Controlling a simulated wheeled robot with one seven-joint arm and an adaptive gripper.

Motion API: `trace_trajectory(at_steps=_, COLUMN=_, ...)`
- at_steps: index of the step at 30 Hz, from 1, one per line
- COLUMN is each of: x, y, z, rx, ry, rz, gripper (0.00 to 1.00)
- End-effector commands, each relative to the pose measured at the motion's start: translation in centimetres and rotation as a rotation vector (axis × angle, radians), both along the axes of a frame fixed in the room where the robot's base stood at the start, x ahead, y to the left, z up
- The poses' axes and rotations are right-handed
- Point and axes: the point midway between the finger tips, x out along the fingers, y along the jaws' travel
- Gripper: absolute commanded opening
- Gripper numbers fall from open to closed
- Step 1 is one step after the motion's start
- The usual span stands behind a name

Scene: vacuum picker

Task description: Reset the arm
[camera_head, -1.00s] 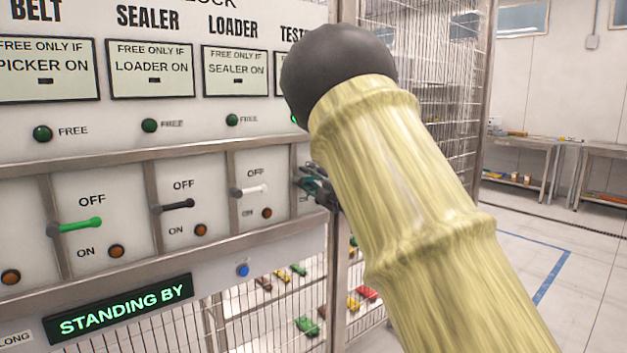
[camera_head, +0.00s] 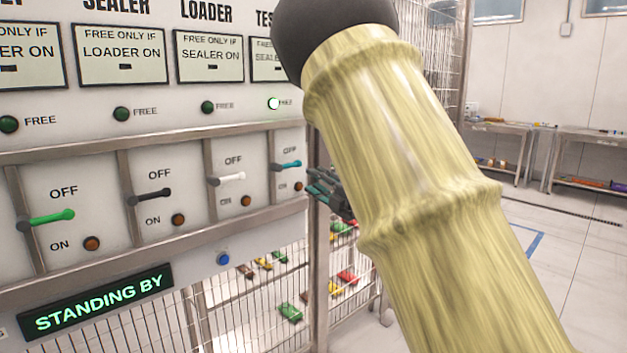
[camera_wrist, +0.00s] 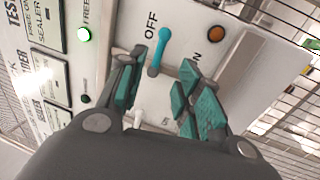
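My gripper (camera_wrist: 168,97) is open and empty in the wrist view, its teal-padded fingers apart in front of the panel. The teal lever (camera_wrist: 160,52) shows beyond the fingertips, between OFF and the orange lamp. In the head view my gripper (camera_head: 326,190) is partly hidden behind my pale yellow arm, just right of the teal lever (camera_head: 287,164) and apart from it. The green lever (camera_head: 47,219), black lever (camera_head: 149,197) and white lever (camera_head: 227,180) stand in a row to the left, all sticking out roughly level.
The lit tester lamp (camera_head: 273,103) glows above the teal lever. A screen (camera_head: 98,303) reads STANDING BY, and a blue button (camera_head: 223,258) is beside it. A wire cage (camera_head: 255,318) holds coloured items below. Tables (camera_head: 590,140) stand far right, with open floor before them.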

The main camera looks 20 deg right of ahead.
Motion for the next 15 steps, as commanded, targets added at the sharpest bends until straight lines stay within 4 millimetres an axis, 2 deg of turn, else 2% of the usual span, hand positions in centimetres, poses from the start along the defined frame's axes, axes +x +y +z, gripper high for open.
trace_trajectory(at_steps=15, x=-0.02, y=-0.01, z=-0.41, rx=0.005, ry=0.007, rz=-0.002, gripper=0.35)
